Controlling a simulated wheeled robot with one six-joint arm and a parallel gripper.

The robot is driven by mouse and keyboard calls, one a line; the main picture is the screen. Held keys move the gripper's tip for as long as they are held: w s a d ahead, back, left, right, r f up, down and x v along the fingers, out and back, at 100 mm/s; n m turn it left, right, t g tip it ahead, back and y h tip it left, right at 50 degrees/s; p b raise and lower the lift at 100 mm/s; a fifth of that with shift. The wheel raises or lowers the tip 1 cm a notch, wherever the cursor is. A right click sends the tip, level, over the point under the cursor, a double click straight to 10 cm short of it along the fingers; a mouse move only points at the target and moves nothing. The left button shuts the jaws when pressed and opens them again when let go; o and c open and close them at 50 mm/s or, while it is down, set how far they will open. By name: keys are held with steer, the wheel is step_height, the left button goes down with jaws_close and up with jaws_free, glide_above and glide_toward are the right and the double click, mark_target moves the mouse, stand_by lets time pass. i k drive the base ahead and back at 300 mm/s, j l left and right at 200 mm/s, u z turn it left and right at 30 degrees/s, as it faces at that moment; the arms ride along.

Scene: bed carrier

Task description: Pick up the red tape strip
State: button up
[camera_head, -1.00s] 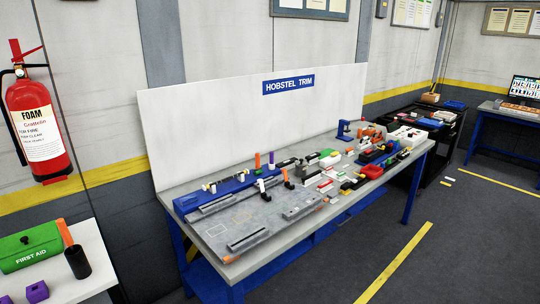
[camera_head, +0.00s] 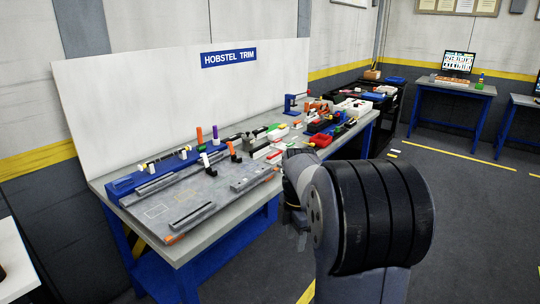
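The workbench (camera_head: 104,190) under the HOBSTEL TRIM sign carries many small parts. A small red piece (camera_head: 274,155) lies among white and black parts near the middle of the bench. It is too small to tell whether it is the red tape strip. My arm stands large in the right foreground. My gripper (camera_head: 294,214) seems to be at its left end, in front of the bench's front edge and apart from the parts. Its fingers are small and unclear, so I cannot tell if they are open.
A grey fixture board (camera_head: 160,211) with a blue rail (camera_head: 150,172) fills the bench's left part. Red bins (camera_head: 322,140) and other parts crowd the right part. A black cart (camera_head: 388,110) stands beyond the bench. Open floor (camera_head: 460,200) lies to the right.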

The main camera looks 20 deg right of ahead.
mark_target(275, 155)
steer(key=i+l+u, duration=0.1)
steer(key=i+l, duration=0.15)
steer(key=i+l+u, duration=0.15)
steer(key=i+l, duration=0.15)
steer(key=i+l+u, duration=0.1)
steer(key=l, duration=0.4)
steer(key=i+l+u, duration=0.1)
steer(key=i+l, duration=0.25)
steer(key=i+l+u, duration=0.1)
steer(key=l, duration=0.35)
steer(key=i+l+u, duration=0.15)
steer(key=i+l, duration=0.15)
steer(key=i+l+u, duration=0.1)
steer(key=l, duration=0.45)
steer(key=i+l+u, duration=0.1)
steer(key=i+l, duration=0.15)
steer(key=l, duration=0.2)
